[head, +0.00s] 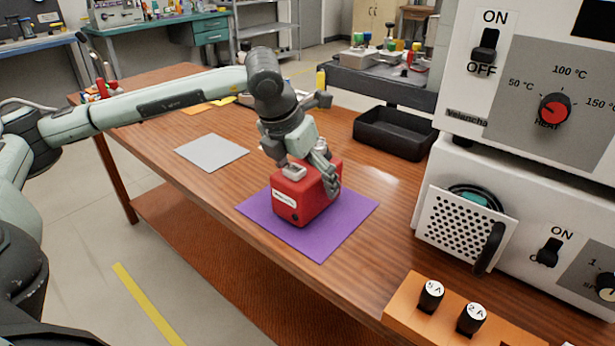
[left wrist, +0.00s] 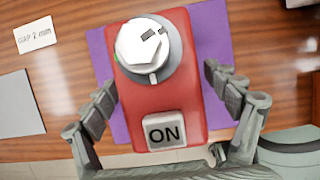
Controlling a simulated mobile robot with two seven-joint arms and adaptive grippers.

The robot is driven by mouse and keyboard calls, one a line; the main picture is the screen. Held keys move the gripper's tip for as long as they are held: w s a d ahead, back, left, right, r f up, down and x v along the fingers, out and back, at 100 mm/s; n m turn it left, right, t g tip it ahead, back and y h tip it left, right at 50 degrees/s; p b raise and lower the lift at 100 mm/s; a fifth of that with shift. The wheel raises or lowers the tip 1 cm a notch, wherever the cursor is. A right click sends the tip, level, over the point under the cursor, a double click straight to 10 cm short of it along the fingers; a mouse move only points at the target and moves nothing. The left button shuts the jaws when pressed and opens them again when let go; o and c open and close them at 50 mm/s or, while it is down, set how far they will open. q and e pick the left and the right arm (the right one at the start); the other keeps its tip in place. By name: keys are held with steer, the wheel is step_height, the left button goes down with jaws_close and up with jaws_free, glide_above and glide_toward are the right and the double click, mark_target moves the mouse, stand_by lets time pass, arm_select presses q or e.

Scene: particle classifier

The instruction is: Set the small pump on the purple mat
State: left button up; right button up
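The small pump is a red box (head: 305,197) that rests on the purple mat (head: 322,243), near its middle. The left wrist view shows its red top (left wrist: 165,98), with a round white-and-grey knob and a white ON button. The mat shows on both sides of it there (left wrist: 216,45). My left gripper (head: 307,168) is directly above the pump, its fingers on either side of the body. In the left wrist view the fingers (left wrist: 160,80) are spread, with narrow gaps beside the red sides. My right gripper is not in view.
A grey mat (head: 211,152) lies left of the purple one. A black tray (head: 394,134) stands behind to the right. A white oven-like device (head: 465,185) and an orange block with labelled black knobs (head: 452,322) stand at the right. A small label card (left wrist: 34,35) lies on the table.

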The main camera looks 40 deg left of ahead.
arm_select(q)
steer(key=shift+r, duration=0.1)
steer(key=v, duration=1.2)
steer(key=shift+w+r, duration=0.1)
steer(key=shift+d, duration=0.1)
stand_by(0.9)
